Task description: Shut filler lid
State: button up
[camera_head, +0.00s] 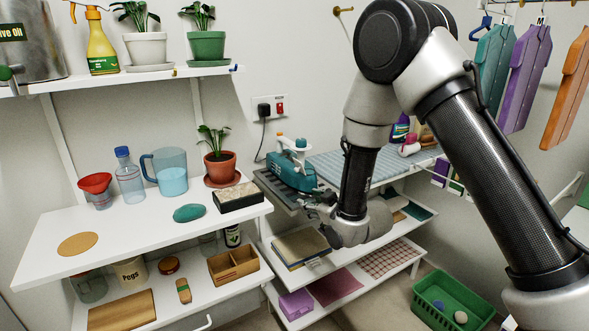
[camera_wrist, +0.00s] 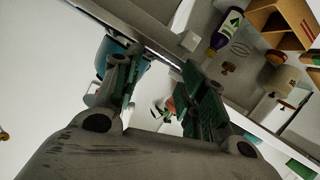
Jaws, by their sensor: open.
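A teal steam iron (camera_head: 290,172) stands on a dark rest at the left end of the ironing board. A pale cap-like part with a small orange piece shows on its top; I cannot tell whether this is the filler lid or how far it is open. My gripper (camera_head: 318,204) is just right of and in front of the iron, partly hidden by my wrist. In the wrist view my gripper (camera_wrist: 165,88) has its two fingers apart with nothing held between them. A teal body, likely the iron (camera_wrist: 106,52), shows behind the left finger.
A white shelf (camera_head: 60,235) at left holds a jug (camera_head: 170,174), a red funnel (camera_head: 96,189) and a potted plant (camera_head: 220,167). The ironing board (camera_head: 335,163) extends behind my arm. Lower shelves hold folded cloths (camera_head: 300,247). A green basket (camera_head: 452,300) is on the floor.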

aim_at(298, 169)
notch_tip(298, 169, up, 8)
jog(key=w+f+t+y, duration=0.1)
jog(key=t+y, duration=0.1)
jog(key=t, duration=0.1)
jog(key=shift+n, duration=0.4)
jog(key=x, duration=0.8)
jog(key=shift+a+r, duration=0.35)
jog(key=shift+a, duration=0.05)
grip_shut()
